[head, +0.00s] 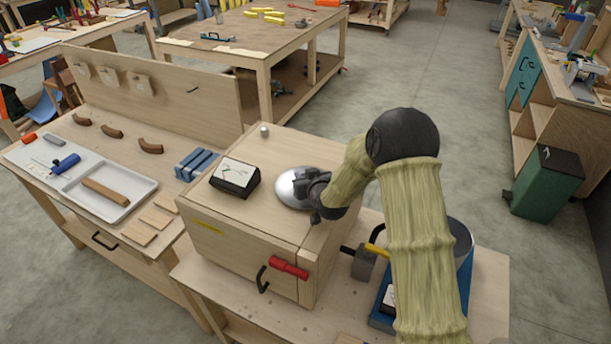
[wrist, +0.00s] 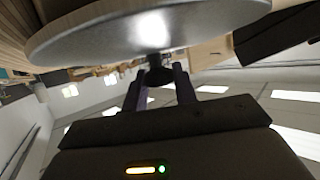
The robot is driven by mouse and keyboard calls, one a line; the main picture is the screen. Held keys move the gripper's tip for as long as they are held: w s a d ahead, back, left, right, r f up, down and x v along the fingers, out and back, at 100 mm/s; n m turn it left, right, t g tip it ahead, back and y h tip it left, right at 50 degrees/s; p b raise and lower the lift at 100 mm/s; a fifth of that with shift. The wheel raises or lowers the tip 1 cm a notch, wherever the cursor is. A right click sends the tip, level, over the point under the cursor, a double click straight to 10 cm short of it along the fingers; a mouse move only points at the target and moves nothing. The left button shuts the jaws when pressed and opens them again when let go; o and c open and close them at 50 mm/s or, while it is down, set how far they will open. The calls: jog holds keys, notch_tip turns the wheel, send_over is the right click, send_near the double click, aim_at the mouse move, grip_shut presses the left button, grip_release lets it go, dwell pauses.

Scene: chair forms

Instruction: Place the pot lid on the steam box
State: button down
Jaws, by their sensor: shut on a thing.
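The pot lid (head: 291,188) is a shiny silver dome over the top of the steam box, right of the black block. The steam box (head: 240,248) is a pale wooden box with a yellow label and a red handle on its front. My gripper (head: 316,187) is at the lid's right side, tilted. In the wrist view, the lid (wrist: 110,38) fills the upper part as a grey disc, and my gripper (wrist: 159,78) is shut on its dark knob. I cannot tell whether the lid touches the box top or hangs just above it.
A black block (head: 234,177) and a small metal cap (head: 264,130) are on the box top. A large pot (head: 462,245) on a blue base stands to the right, partly behind my arm. A workbench with a white tray (head: 118,205) adjoins left.

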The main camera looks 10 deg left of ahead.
jog(key=c, duration=1.2)
grip_release()
jog(key=shift+c, duration=0.2)
jog(key=shift+o, duration=0.7)
jog(key=shift+s, duration=0.1)
jog(key=b+v, duration=0.4)
jog(key=v, duration=0.8)
jog(key=shift+b, duration=0.3)
